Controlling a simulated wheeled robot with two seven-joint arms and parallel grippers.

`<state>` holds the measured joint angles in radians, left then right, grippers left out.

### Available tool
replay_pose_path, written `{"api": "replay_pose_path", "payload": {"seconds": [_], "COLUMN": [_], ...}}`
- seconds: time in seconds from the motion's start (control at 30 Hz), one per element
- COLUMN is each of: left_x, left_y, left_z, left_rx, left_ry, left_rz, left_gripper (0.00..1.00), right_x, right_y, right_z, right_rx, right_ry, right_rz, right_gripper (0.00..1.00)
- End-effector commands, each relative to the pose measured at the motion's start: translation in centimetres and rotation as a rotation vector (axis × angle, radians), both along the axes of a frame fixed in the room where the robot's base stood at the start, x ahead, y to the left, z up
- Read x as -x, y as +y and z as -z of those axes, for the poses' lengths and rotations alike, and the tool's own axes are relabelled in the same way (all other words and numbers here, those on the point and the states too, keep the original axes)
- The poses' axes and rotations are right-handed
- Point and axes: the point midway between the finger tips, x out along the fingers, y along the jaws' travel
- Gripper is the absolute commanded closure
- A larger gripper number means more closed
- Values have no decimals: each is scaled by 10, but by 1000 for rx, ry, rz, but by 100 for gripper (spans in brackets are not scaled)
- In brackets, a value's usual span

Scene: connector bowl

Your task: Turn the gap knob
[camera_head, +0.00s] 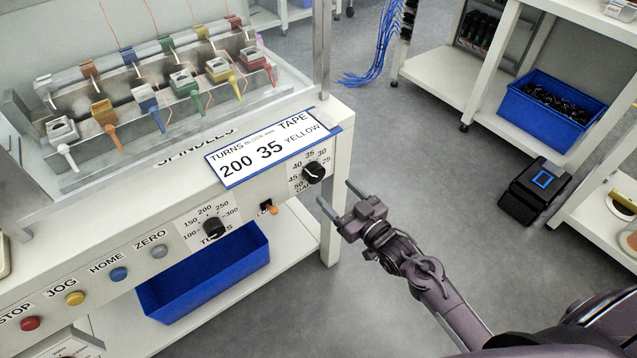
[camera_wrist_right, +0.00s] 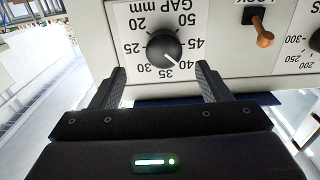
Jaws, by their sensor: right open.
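The gap knob (camera_head: 313,172) is a black round dial on the machine's front panel, at the right end, with numbers around it. It also shows in the right wrist view (camera_wrist_right: 164,48), where its white mark seems to point between 35 and 40. My right gripper (camera_head: 336,193) is open and empty, just in front of the knob and apart from it. In the right wrist view the two fingers (camera_wrist_right: 160,78) stand on either side below the knob. My left gripper is not in view.
Left of the gap knob are an orange-tipped lock lever (camera_head: 268,208) and the turns knob (camera_head: 214,228). Several coloured buttons, such as the blue home button (camera_head: 119,274), run further left. A blue bin (camera_head: 205,275) sits below.

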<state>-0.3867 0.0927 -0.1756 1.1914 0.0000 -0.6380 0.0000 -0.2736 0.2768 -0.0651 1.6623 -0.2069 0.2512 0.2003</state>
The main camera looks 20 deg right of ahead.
Motion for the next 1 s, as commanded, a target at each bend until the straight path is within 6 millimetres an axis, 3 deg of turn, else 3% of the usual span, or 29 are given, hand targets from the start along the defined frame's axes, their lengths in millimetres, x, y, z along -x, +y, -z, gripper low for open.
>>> {"api": "replay_pose_path", "payload": {"seconds": [0.43, 0.83, 1.0], "left_x": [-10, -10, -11], "left_y": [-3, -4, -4], "left_z": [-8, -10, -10], "left_rx": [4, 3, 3], "left_ry": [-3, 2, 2], "left_rz": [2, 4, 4], "left_gripper": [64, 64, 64], "right_x": [-61, -71, -70], "right_y": [23, 26, 26], "right_z": [-3, -2, -2], "right_rx": [-1, 0, 0], "right_ry": [-7, -3, -3], "right_rz": [-2, -1, -1], "right_gripper": [30, 30, 50]}}
